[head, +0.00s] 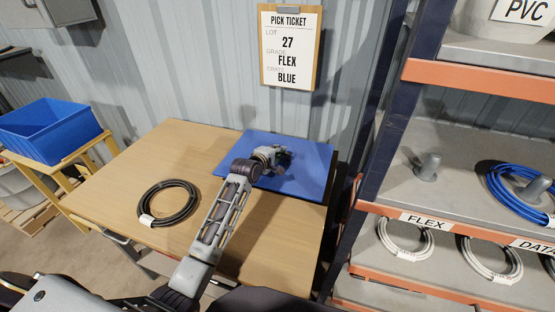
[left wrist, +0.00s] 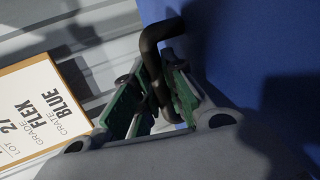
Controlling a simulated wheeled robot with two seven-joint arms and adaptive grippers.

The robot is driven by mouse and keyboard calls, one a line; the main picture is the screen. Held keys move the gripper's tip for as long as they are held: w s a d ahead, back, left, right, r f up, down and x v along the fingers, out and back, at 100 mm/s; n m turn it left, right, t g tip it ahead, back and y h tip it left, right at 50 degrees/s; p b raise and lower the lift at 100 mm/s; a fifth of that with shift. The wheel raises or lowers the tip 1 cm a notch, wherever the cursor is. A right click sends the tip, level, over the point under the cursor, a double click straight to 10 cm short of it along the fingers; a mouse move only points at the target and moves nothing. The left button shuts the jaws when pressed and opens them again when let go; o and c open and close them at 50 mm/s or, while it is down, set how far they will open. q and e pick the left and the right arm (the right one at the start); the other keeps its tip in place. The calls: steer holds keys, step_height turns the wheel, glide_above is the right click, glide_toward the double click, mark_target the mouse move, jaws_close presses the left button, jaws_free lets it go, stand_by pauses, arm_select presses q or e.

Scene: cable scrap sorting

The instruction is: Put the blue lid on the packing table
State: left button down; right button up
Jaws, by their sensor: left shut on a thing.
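The blue lid (head: 309,155) is a flat blue panel at the back right of the wooden packing table (head: 180,155). It lies flat on the tabletop or just above it; I cannot tell which. My left gripper (head: 277,162) is over the lid's middle and hides part of it. In the left wrist view my left gripper (left wrist: 158,92) is shut on the lid's dark bent handle (left wrist: 152,55), with the blue lid face (left wrist: 245,50) beside it. My right gripper is not in view.
A coil of black cable (head: 168,203) with a white tag lies on the table's left part. A blue crate (head: 48,130) stands on a yellow stand at left. A shelf rack (head: 470,75) with cable coils stands close on the right. A pick ticket (head: 289,47) hangs behind.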

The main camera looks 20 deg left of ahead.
arm_select(q)
steer(key=shift+f, duration=1.65)
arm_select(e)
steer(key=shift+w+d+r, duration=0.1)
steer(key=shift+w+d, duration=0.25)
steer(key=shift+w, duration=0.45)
arm_select(q)
steer(key=shift+f, duration=0.15)
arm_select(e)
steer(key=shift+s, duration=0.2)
arm_select(q)
steer(key=c, duration=1.5)
jaws_free()
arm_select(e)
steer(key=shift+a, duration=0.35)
arm_select(q)
steer(key=shift+s, duration=0.15)
